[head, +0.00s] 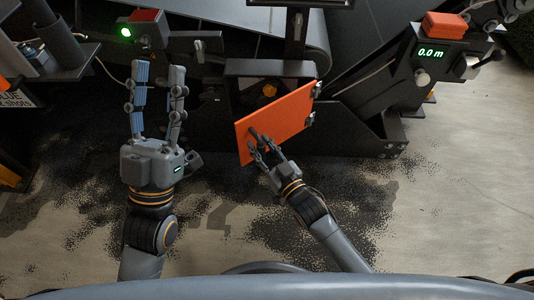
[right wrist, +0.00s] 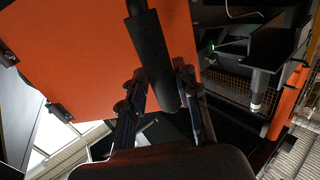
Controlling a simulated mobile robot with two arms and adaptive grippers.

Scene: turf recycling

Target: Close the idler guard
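The orange idler guard (head: 274,122) is a flat panel hinged at its right edge, standing swung out at an angle from the dark frame behind it. A dark opening with an orange part (head: 269,90) shows above and behind it. My right gripper (head: 260,146) is at the guard's lower left, its fingers around the dark handle. In the right wrist view the black handle (right wrist: 150,50) runs down between the two fingertips (right wrist: 165,88) in front of the orange panel; whether both fingers press on it is hard to tell. My left gripper (head: 157,75) is open and empty, pointing up, left of the guard.
A box with a lit green lamp (head: 143,29) stands at the upper left. Dark crumbs lie scattered on the floor (head: 440,210), which is otherwise clear.

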